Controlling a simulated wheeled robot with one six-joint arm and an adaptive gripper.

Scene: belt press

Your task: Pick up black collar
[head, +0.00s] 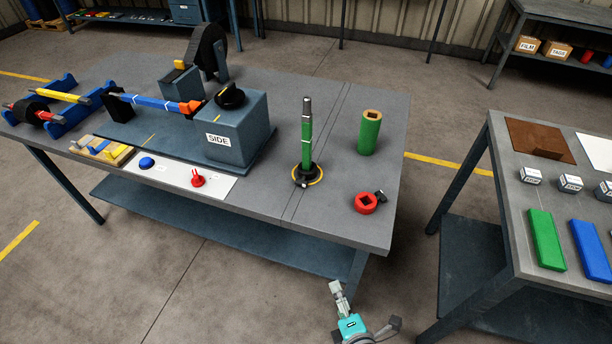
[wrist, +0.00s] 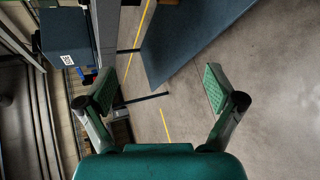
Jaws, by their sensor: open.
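Several black parts could be the black collar, and I cannot tell which is. A black ring-like part (head: 304,176) surrounds the foot of the upright green shaft (head: 307,135) at the table's right. A round black part (head: 231,96) lies on top of the grey-blue box marked SIDE (head: 240,122). A dark cylinder (head: 37,112) sits around the red bar at the far left. My gripper (head: 366,306) is low in front of the table's near right edge, apart from all of them. The wrist view shows its fingers (wrist: 160,89) spread, with nothing between.
The worktable (head: 330,215) also bears a green sleeve (head: 369,132), a red ring (head: 366,203) with a small black piece beside it, and a white strip (head: 222,182) with blue and red parts. A second table (head: 490,180) stands right. Floor between the tables is clear.

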